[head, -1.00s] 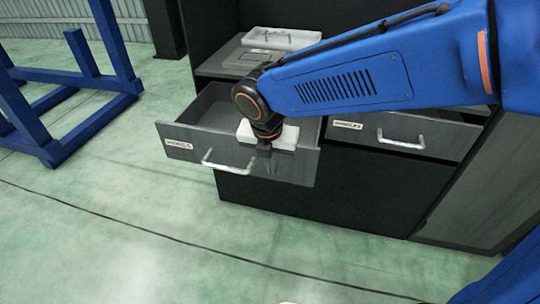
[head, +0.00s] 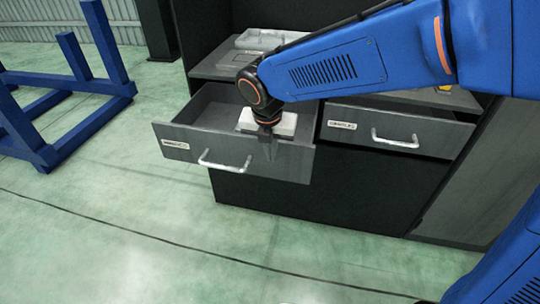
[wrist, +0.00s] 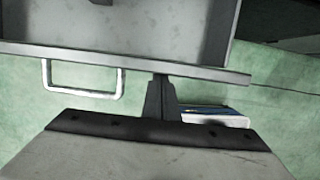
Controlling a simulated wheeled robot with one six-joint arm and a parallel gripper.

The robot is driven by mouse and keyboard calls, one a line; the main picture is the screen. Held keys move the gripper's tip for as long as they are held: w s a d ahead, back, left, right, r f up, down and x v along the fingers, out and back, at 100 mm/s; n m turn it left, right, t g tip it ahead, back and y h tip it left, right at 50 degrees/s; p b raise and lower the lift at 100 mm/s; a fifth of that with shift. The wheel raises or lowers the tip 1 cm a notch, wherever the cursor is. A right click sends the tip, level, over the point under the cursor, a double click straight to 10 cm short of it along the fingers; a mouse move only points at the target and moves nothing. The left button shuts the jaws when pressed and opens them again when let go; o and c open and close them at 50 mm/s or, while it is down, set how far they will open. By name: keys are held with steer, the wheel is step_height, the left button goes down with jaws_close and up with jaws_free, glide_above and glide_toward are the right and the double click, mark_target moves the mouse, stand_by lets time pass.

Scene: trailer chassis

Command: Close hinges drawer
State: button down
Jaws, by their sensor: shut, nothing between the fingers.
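The left drawer (head: 190,140), a grey box with a small label, stands pulled out of the dark cabinet; I cannot read the label surely. Its silver handle (head: 224,166) is on the front panel. My gripper (head: 268,150) points down in front of the right part of that panel, right of the handle. In the wrist view the shut, empty fingers (wrist: 160,92) overlap the panel's edge (wrist: 200,74) from the outer side, right of the handle (wrist: 83,92). I cannot tell whether they touch it. The drawer's inside, as far as visible, looks empty.
A second drawer (head: 440,138) on the right is also pulled out partly. A grey tray (head: 262,40) lies on the shelf above. A blue frame stand (head: 45,150) is at left. The green floor (head: 120,225) in front of the cabinet is clear.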

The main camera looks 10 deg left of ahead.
steer(key=w+d, duration=0.2)
steer(key=w, duration=2.2)
steer(key=shift+w+r, duration=0.15)
steer(key=shift+a, duration=0.1)
